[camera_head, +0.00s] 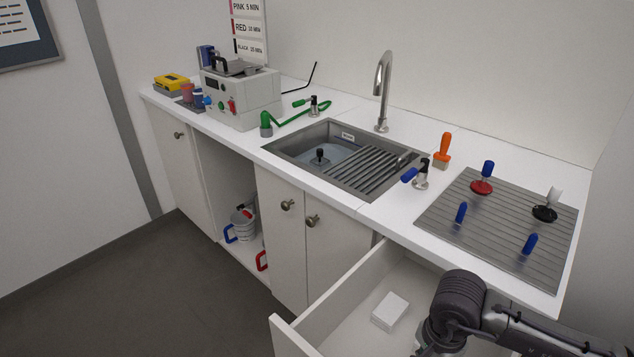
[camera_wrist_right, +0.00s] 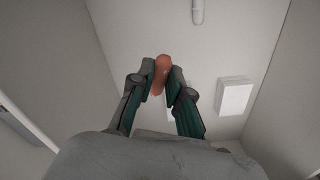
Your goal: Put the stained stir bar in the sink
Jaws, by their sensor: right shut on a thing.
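My right gripper (camera_wrist_right: 162,80) is shut on a reddish-brown, rounded bar (camera_wrist_right: 162,74), which looks like the stained stir bar. In the right wrist view the bar is between the fingertips, over the pale floor of the open drawer (camera_head: 335,290). In the head view my right arm is at the bottom right over the drawer; its fingertips and the bar are hidden or out of frame. The grey sink (camera_head: 283,152) is set in the white counter, behind and left of the drawer. A black knob (camera_head: 319,157) shows in its basin. My left gripper is not in view.
A white block (camera_head: 390,311) lies in the drawer, and a pale rod (camera_wrist_right: 197,10) shows in the right wrist view. The tap (camera_head: 381,95) rises behind the sink. A blue-handled fitting (camera_head: 420,177), an orange-handled tool (camera_head: 443,150) and a ribbed mat (camera_head: 465,225) are right of the sink.

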